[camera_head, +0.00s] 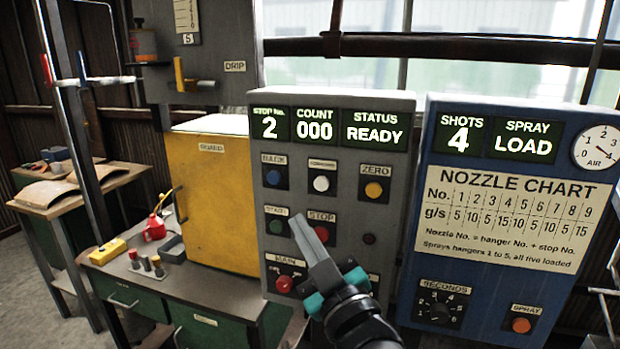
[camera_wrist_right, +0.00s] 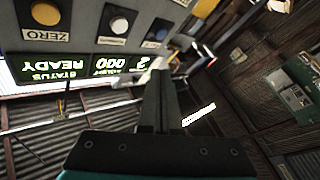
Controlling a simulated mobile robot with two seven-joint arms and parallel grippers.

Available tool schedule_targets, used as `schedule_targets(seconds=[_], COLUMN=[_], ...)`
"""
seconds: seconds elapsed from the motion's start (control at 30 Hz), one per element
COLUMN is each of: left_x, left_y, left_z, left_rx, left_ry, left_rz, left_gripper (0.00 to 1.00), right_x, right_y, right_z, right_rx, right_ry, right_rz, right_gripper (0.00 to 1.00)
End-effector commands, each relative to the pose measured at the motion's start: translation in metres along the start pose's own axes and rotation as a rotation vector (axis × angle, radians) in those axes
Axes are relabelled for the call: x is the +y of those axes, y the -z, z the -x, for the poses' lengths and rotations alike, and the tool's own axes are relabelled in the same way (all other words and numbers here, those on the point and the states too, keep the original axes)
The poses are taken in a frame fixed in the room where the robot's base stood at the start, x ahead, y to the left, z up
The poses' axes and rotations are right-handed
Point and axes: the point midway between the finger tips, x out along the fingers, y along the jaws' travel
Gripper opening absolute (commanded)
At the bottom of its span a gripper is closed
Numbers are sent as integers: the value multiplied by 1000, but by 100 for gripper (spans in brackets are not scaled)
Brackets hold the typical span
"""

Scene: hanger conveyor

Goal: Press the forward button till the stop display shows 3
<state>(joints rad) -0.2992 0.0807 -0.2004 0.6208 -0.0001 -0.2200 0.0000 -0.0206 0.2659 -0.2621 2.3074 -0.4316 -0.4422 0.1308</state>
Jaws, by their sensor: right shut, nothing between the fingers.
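The grey control panel (camera_head: 346,150) has a stop display (camera_head: 269,124) that reads 2. A white button (camera_head: 321,183) sits in the upper button row, between a blue button (camera_head: 273,177) and a yellow ZERO button (camera_head: 373,190); the labels over the white and blue ones are too small to read surely. The white button (camera_wrist_right: 120,22) and blue button (camera_wrist_right: 155,37) also show in the right wrist view. My right gripper (camera_head: 299,222) is shut and empty. In the head view its tip overlaps the panel between the green START and red STOP buttons, below the white button. Contact cannot be told.
The count display (camera_head: 314,126) reads 000 and the status display (camera_head: 374,131) READY. A green START button (camera_head: 276,226), a red STOP button (camera_head: 321,233) and a red MAIN knob (camera_head: 284,284) lie lower. A blue spray panel (camera_head: 431,200) stands right, a yellow cabinet (camera_head: 212,195) left.

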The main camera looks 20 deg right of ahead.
Motion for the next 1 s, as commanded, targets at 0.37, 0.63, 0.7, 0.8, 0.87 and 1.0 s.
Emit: schedule_targets(seconds=[0.37,0.63,0.7,0.8,0.87,1.0], left_x=[1,1,1,1,1,2], left_y=[0,0,0,-1,-1,-1], left_z=[1,0,0,-2,-3,-6], left_rx=[0,-1,-1,-1,-1,-1], left_ry=[-1,-2,-2,-2,-2,-2], left_rz=[0,0,1,1,1,1], left_gripper=[0,0,0,0,0,0], right_x=[5,10,13,21,25,36], right_y=[13,8,4,-2,-7,-17], right_z=[1,-5,-11,-21,-27,-41], right_rx=[25,26,26,26,26,25], right_ry=[-10,-9,-9,-10,-10,-10], right_rz=[3,7,8,7,9,8], right_gripper=[0,0,0,0,0,0])
